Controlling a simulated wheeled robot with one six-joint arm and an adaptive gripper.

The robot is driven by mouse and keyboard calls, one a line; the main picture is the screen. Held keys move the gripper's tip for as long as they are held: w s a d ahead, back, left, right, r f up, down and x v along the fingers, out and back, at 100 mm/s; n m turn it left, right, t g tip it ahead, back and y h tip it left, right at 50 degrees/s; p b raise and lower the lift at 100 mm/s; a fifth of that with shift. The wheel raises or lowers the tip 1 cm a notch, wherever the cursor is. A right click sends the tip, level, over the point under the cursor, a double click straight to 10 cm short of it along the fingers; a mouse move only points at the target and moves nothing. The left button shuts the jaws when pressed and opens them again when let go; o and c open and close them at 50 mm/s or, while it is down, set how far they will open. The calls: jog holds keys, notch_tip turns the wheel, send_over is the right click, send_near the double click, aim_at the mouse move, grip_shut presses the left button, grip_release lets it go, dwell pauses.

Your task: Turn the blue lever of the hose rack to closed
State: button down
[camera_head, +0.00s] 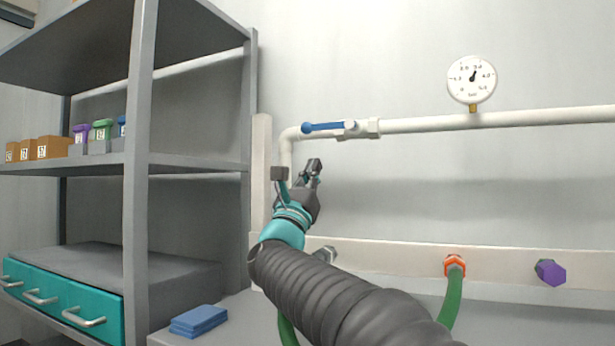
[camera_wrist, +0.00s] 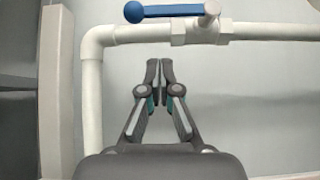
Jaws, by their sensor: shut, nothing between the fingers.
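The blue lever (camera_head: 326,127) sits on a valve in the white pipe, lying along the pipe with its round knob at the left end. It also shows at the top of the wrist view (camera_wrist: 160,12), with its pivot at the right. My gripper (camera_head: 314,166) is below the lever in the head view, apart from it. In the wrist view my gripper (camera_wrist: 160,76) is shut and empty, its fingertips together in front of the wall, below the pipe.
The white pipe (camera_head: 540,117) runs right past a round gauge (camera_head: 472,80). Below is a rail (camera_head: 390,257) with an orange-collared green hose (camera_head: 453,290) and a purple fitting (camera_head: 550,271). A grey shelf post (camera_head: 140,170) stands left. Blue pads (camera_head: 199,320) lie low down.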

aim_at(327, 126)
notch_tip(327, 126, up, 6)
jog(key=w+p, duration=0.2)
jog(key=shift+d, duration=0.4)
jog(key=shift+w+r+m, duration=0.1)
jog(key=shift+m, duration=0.2)
